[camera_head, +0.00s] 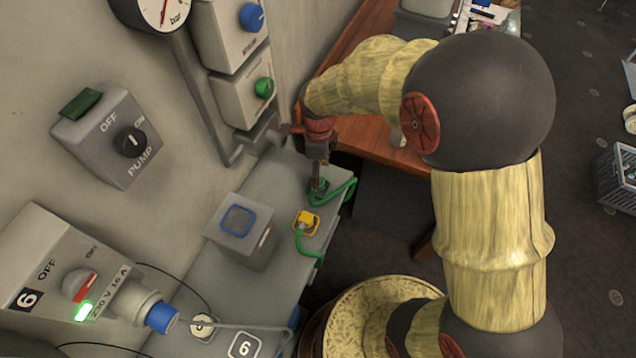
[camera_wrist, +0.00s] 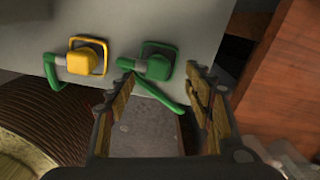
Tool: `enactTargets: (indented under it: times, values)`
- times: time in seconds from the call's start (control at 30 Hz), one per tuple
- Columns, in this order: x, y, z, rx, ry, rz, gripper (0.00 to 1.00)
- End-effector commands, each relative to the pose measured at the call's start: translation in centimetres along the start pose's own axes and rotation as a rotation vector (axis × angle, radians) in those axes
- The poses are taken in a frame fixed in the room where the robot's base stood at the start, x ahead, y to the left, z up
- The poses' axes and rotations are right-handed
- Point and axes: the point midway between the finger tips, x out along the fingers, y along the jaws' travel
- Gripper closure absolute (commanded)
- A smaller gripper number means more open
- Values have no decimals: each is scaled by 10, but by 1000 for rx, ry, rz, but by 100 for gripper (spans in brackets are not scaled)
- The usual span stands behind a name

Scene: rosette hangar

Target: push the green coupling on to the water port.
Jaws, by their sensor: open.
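The green coupling (camera_wrist: 158,67) sits at a green square frame on the grey bench top, with a green hose running from it. In the head view the coupling (camera_head: 319,186) is small and partly hidden by my gripper (camera_head: 317,183), which points down at it. In the wrist view the fingers of my gripper (camera_wrist: 161,80) are apart, with the coupling beyond and between their tips. I cannot tell whether they touch it. I cannot make out with certainty which fitting is the water port. A green-knobbed box (camera_head: 242,93) is on the wall above the bench.
A yellow coupling (camera_head: 306,222) in a yellow frame sits close beside the green one, also with a green hose. A grey box with a blue frame (camera_head: 240,225) stands on the bench (camera_head: 290,180). The wall (camera_head: 200,165) and a wooden desk (camera_head: 380,130) are near.

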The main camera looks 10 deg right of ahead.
Motion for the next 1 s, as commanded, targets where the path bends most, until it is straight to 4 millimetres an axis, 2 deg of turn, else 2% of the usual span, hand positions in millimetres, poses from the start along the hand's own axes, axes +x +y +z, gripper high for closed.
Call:
enactTargets:
  times: [0.4,0.77,1.0]
  values:
    - [50,4,0,0,1,1,48]
    - [51,4,0,0,0,1,48]
    - [51,4,0,0,0,1,62]
